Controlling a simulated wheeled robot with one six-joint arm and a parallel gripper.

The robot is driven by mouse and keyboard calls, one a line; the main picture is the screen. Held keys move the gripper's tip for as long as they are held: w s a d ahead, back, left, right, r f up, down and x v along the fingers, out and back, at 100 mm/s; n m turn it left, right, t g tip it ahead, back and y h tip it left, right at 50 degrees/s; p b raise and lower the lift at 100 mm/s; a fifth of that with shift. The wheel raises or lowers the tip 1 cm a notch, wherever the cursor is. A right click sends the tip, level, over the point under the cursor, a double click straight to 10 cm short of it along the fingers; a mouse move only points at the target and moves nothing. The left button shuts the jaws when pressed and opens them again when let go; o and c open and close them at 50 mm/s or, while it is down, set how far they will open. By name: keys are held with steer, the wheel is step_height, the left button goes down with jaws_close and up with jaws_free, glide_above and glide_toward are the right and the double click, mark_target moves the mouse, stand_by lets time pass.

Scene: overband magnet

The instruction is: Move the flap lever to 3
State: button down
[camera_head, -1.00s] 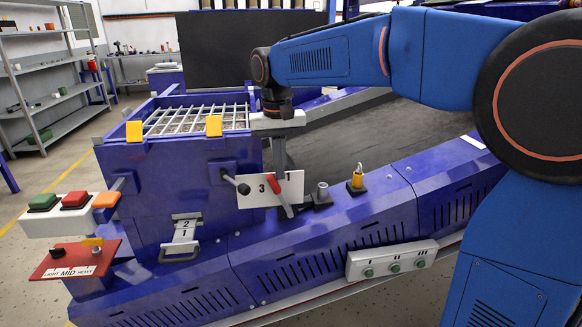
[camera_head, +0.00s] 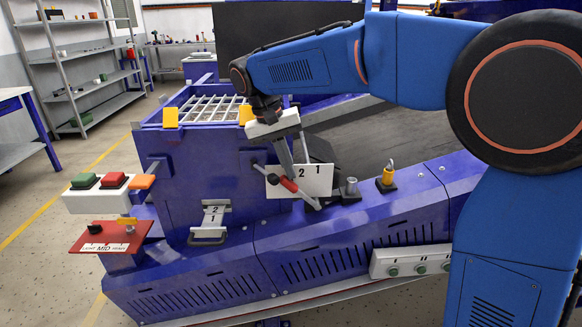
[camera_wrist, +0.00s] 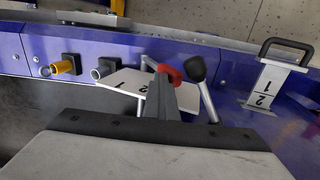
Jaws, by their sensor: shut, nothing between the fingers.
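The flap lever has a red grip (camera_head: 288,185) and a thin metal rod. It leans to the left across the lower left part of a white number plate (camera_head: 318,181). The digits 2 and 1 show; the area to their left is partly covered by the lever and a black knob, and no 3 is readable. My gripper (camera_head: 291,175) is shut and points down, its tips at the red grip, on its upper right side. In the wrist view, the fingers overlap the red grip (camera_wrist: 171,73); whether they touch it I cannot tell.
A black-knobbed rod (camera_head: 272,179) sticks out close left of the red grip. A grey stub (camera_head: 350,188) and a yellow plunger (camera_head: 388,177) stand right of the plate. A numbered handle plate (camera_head: 212,220), push buttons (camera_head: 113,181) and a red selector panel (camera_head: 112,236) are at left.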

steer(key=shift+a+f, duration=0.15)
steer(key=shift+a, duration=0.05)
steer(key=shift+d+r, duration=1.55)
steer(key=a+v, duration=0.1)
steer(key=v, duration=0.9)
steer(key=shift+f, duration=0.2)
steer(key=s+d+f+t+y, duration=0.1)
steer(key=s+d+f, duration=0.2)
steer(key=s+d, duration=0.45)
steer(key=s+d+f+t+y, duration=0.1)
steer(key=s+d+f, duration=0.3)
steer(key=d, duration=0.7)
steer(key=s+d+f+t, duration=0.1)
steer(key=s+d+f, duration=0.3)
steer(key=s+f, duration=0.3)
steer(key=s+d+f+t+y, duration=0.1)
steer(key=s+d+f, duration=0.3)
steer(key=s+f, duration=0.3)
steer(key=s, duration=0.3)
steer(key=shift+d+f+t, duration=0.3)
steer(key=shift+f+t, duration=0.1)
